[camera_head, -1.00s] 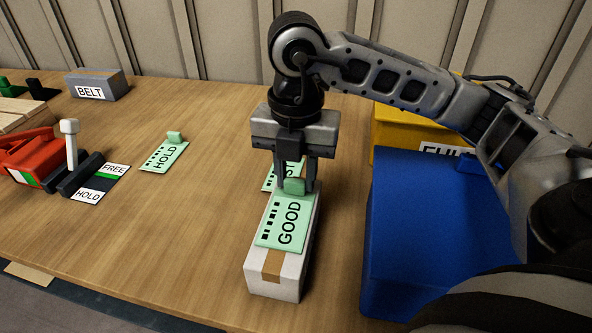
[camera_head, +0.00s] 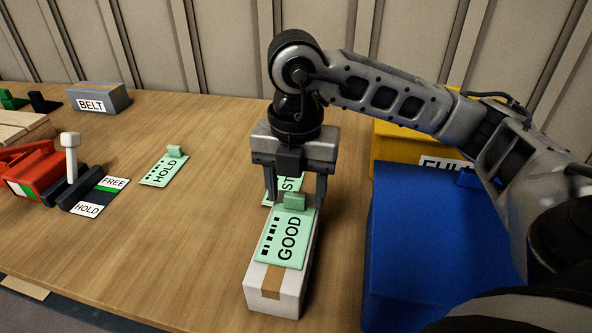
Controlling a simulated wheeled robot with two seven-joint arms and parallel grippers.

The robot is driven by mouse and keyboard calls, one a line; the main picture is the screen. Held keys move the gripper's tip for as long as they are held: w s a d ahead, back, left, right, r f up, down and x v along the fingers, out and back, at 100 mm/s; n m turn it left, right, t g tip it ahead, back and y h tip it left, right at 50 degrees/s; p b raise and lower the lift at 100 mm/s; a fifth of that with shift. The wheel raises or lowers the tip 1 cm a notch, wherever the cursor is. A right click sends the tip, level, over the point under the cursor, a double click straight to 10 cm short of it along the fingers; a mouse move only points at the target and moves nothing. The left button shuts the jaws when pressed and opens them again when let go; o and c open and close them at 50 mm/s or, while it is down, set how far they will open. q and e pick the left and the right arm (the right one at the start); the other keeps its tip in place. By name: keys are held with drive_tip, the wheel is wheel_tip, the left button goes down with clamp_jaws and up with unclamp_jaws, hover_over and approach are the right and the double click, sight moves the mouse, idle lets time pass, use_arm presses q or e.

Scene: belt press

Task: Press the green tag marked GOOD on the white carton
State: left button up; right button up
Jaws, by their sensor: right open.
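The green GOOD tag (camera_head: 285,238) lies on top of the white carton (camera_head: 274,289), toward its far part, with its raised green tab at the far edge. The carton stands on the table with a brown tape strip on its near end. My right gripper (camera_head: 295,200) points down over the tag's tab. Its two fingers are open, one on each side of the tab and apart from it. Whether the fingertips touch the tag cannot be told. My left gripper is not in view.
Another green tag (camera_head: 272,185) lies behind the carton, partly hidden by my gripper. A red device with a FREE/HOLD plate (camera_head: 99,196) is further left. A blue bin (camera_head: 424,240) and a yellow bin (camera_head: 400,140) stand right. A grey BELT block (camera_head: 98,98) stands at the back.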

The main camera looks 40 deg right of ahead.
use_arm(q)
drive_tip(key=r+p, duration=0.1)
drive_tip(key=p, duration=0.1)
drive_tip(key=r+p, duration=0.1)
drive_tip(key=p, duration=0.1)
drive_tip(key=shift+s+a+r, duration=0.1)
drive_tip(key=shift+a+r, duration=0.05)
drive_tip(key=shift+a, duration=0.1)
use_arm(e)
wheel_tip(320, 180, up, 16)
use_arm(q)
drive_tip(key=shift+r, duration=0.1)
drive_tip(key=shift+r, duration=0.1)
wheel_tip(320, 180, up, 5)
drive_tip(key=p, duration=0.6)
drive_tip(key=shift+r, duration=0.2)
use_arm(e)
wheel_tip(320, 180, up, 7)
